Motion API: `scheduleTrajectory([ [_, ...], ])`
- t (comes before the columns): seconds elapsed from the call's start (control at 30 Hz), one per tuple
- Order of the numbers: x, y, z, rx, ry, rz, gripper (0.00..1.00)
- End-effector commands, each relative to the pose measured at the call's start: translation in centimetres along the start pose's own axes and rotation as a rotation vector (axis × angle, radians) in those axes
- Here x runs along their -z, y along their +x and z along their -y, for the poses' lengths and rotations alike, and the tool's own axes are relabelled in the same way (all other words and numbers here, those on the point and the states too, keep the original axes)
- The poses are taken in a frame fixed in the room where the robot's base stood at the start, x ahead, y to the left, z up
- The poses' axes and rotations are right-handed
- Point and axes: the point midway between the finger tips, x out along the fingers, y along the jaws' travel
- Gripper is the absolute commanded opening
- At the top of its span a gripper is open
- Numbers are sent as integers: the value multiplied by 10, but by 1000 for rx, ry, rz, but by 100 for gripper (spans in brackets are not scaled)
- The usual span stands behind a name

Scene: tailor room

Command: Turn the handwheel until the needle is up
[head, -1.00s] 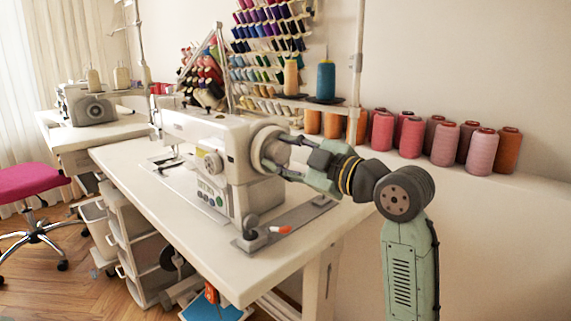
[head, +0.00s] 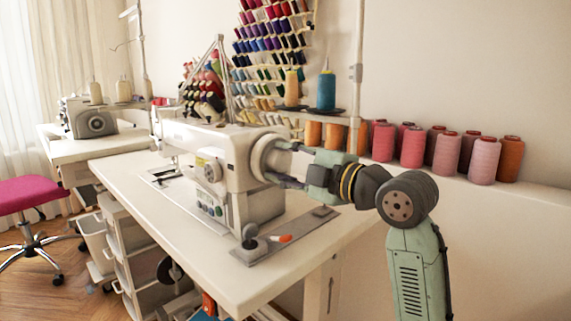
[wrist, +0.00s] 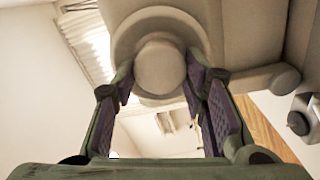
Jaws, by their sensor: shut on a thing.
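The white sewing machine (head: 215,165) stands on the white table in the head view. Its handwheel (head: 263,157) is on the machine's right end. My gripper (head: 279,164) reaches it from the right, with its fingers on either side. In the wrist view the round handwheel (wrist: 160,68) sits between the two purple-padded fingers of my gripper (wrist: 161,85), which are shut on it. The needle area (head: 172,168) is at the machine's far left end, too small to tell the needle's height.
The white table (head: 300,245) carries a grey plate (head: 290,237) with a dark knob and an orange item in front of the machine. Several thread cones (head: 445,153) stand on a ledge along the wall. A second machine (head: 88,118) and a pink chair (head: 30,195) are at left.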

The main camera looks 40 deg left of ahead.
Motion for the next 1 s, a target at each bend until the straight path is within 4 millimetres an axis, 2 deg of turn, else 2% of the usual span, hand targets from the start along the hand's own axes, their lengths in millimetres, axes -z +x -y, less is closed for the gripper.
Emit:
scheduleTrajectory([
  [0.2, 0, 1, -1, -2, 1, 1, 11],
  [0.23, 0, 1, -1, -2, 1, 1, 41],
  [0.5, 0, 1, 0, 0, 2, 0, 59],
  [0.83, 0, -2, 0, -1, 2, 1, 60],
  [1.0, -1, -22, -1, -4, 2, 3, 60],
])
